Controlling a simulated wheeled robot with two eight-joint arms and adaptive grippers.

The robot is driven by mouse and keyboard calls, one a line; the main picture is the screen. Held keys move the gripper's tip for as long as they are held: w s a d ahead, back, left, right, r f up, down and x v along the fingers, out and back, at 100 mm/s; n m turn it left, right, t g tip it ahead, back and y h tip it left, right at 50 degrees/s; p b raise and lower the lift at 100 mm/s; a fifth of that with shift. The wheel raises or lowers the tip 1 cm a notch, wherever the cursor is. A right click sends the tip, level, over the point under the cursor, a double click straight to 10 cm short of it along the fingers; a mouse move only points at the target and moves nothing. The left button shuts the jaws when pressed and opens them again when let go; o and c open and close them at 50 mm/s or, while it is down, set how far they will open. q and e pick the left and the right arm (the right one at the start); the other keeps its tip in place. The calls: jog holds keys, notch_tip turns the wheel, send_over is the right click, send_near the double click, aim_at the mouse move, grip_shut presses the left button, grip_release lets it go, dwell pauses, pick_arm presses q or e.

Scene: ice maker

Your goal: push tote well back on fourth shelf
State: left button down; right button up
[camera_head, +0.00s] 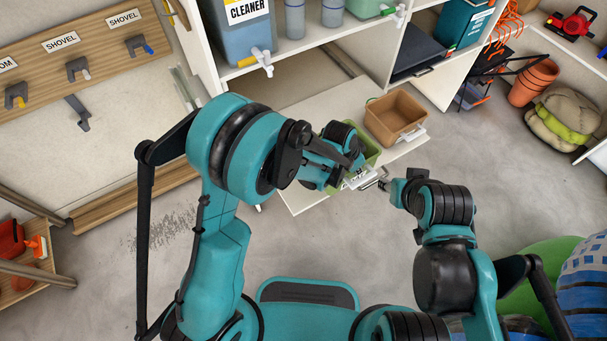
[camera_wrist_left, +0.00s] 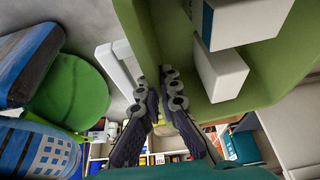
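A green tote (camera_head: 371,152) with a white front handle sits on a low white shelf board (camera_head: 306,198), partly hidden by my left arm. The left wrist view looks into the tote (camera_wrist_left: 262,75), with white boxes (camera_wrist_left: 222,72) inside. My left gripper (camera_head: 352,178) is at its front. A brown tote (camera_head: 390,122) stands just right of the green one.
Upper shelves hold a cleaner container (camera_head: 241,35) and grey cups. A dark bin (camera_head: 418,50) and a teal box (camera_head: 462,22) stand back right. Terracotta pots (camera_head: 533,82) and a bag (camera_head: 565,122) are at far right. Floor in front is clear.

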pick_arm(q)
jog(key=w+a+f+b, duration=0.1)
jog(key=a+f, duration=0.1)
jog(key=a, duration=0.1)
jog(key=w+a+f+b, duration=0.1)
jog(key=a+f, duration=0.1)
jog(key=a, duration=0.2)
jog(key=w+a+f+b, duration=0.1)
jog(key=a+f, duration=0.2)
jog(key=a, duration=0.1)
jog(key=shift+a, duration=0.2)
jog(key=shift+s+f+b, duration=0.1)
jog(key=shift+f+b, duration=1.15)
jog(key=shift+f, duration=0.6)
jog(key=shift+r, duration=0.1)
jog(key=c, duration=1.7)
grip_release()
